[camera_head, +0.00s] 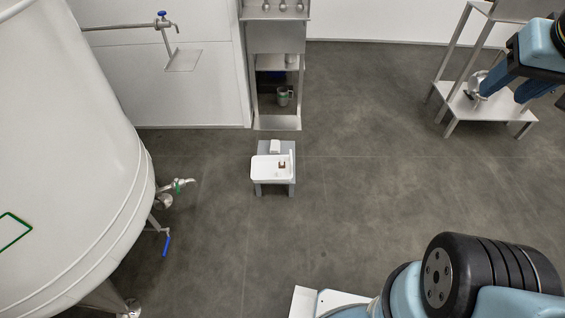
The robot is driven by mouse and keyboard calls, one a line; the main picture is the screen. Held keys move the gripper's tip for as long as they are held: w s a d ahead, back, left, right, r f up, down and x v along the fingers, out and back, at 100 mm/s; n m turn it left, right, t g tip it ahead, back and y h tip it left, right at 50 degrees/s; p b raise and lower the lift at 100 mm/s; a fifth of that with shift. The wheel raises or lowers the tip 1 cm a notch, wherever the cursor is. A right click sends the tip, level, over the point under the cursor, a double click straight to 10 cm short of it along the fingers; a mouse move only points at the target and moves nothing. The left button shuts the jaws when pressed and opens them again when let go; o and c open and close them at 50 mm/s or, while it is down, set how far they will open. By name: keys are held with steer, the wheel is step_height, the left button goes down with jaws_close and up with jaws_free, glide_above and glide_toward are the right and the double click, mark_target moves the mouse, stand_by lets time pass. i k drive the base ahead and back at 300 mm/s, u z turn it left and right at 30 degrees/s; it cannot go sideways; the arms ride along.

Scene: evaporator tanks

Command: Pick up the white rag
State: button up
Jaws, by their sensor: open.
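My arm comes in at the upper right, and my gripper (476,92) is at its end, over the lower shelf of a metal stand. The gripper is small in this view; its jaws are open. I cannot make out anything held between them. A white rag cannot be told for certain. A small white item (275,146) lies on the grey stool behind the white tray, well to the left of my gripper, and I cannot tell whether it is cloth.
The metal stand (462,108) has a lower shelf and an upper top. A white tray (269,176) sits on the grey stool (258,148). A metal mug (283,96) stands in the cabinet. A large white tank (70,160) with valves fills the left.

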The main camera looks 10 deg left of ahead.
mark_target(274, 147)
steer(key=k, duration=1.3)
steer(key=u, duration=0.4)
steer(key=i, duration=0.65)
steer(key=u, duration=1.1)
steer(key=i, duration=2.35)
steer(key=z, duration=1)
steer(key=i, duration=0.45)
steer(key=z, duration=0.35)
steer(key=k, duration=0.3)
